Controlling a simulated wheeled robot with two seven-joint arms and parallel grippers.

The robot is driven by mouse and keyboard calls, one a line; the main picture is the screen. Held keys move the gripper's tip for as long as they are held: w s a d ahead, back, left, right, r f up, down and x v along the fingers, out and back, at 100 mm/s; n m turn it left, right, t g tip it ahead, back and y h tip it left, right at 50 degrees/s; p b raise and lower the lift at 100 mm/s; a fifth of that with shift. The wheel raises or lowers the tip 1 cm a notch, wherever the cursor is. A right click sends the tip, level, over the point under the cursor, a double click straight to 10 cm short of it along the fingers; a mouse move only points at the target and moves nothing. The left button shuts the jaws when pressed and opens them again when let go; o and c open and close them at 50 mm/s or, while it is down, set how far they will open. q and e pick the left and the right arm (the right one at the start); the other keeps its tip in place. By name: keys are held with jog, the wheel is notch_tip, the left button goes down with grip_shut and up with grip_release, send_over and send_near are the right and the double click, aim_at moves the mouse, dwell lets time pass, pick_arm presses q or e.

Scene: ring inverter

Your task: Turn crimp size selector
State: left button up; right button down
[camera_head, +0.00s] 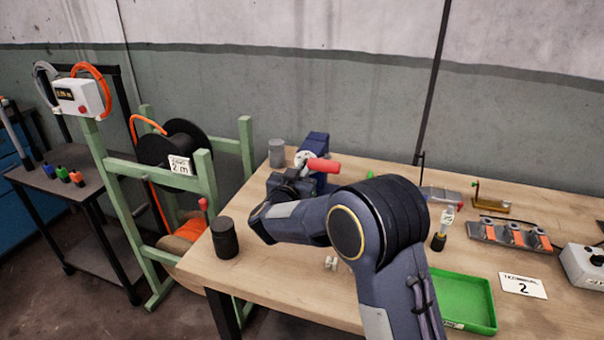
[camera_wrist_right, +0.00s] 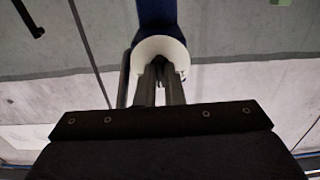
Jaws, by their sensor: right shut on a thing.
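The blue crimping tool (camera_head: 316,143) stands near the back left of the wooden bench, with a red handle (camera_head: 323,165) pointing right. A white round selector (camera_head: 301,158) is on its front; it also shows in the right wrist view (camera_wrist_right: 150,47), against the blue body. My right gripper (camera_head: 297,172) is at the tool, its fingertips partly hidden by its own body. In the right wrist view its two fingers (camera_wrist_right: 160,75) are close together on the selector, shut on it. Marks on the selector cannot be read. My left gripper is not in view.
A grey cylinder (camera_head: 277,153) stands behind left of the tool and a black cylinder (camera_head: 224,238) at the bench's left edge. A green tray (camera_head: 462,300), a terminal card (camera_head: 523,286) and an orange-and-grey rack (camera_head: 511,235) lie right of my arm. A cable reel stand (camera_head: 204,190) is left.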

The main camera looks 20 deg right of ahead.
jog(key=c, duration=1.5)
grip_release()
jog(key=shift+c, duration=0.2)
jog(key=v, duration=0.8)
jog(key=shift+b, duration=0.4)
jog(key=shift+w, duration=0.1)
